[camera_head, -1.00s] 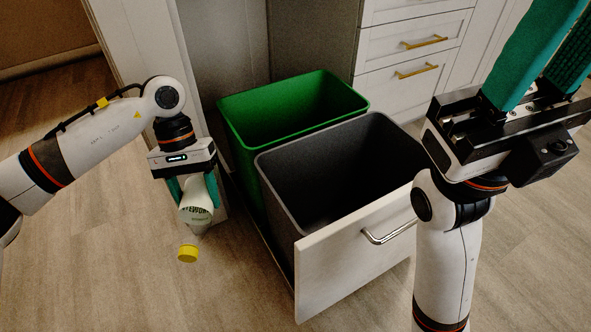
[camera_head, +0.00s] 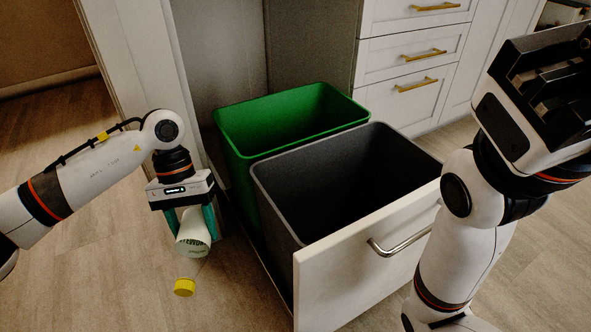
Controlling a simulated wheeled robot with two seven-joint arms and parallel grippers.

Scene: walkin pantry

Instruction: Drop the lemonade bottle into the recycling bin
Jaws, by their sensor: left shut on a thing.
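My left gripper (camera_head: 190,222) is shut on the lemonade bottle (camera_head: 193,243), a pale bottle with a printed label. The bottle hangs tilted, with its yellow cap (camera_head: 184,287) lowest. It is left of the pull-out drawer, outside both bins. The drawer holds a green bin (camera_head: 232,137) at the back and a dark grey bin (camera_head: 275,205) in front, both open at the top. No recycling mark is visible on either. The insides I can see look empty.
The drawer's white front (camera_head: 350,265) with a metal handle (camera_head: 400,243) stands pulled out. White drawers with brass handles (camera_head: 417,84) are behind at the right. A white cabinet side panel (camera_head: 140,75) rises behind my left gripper. The wooden floor at the left is clear.

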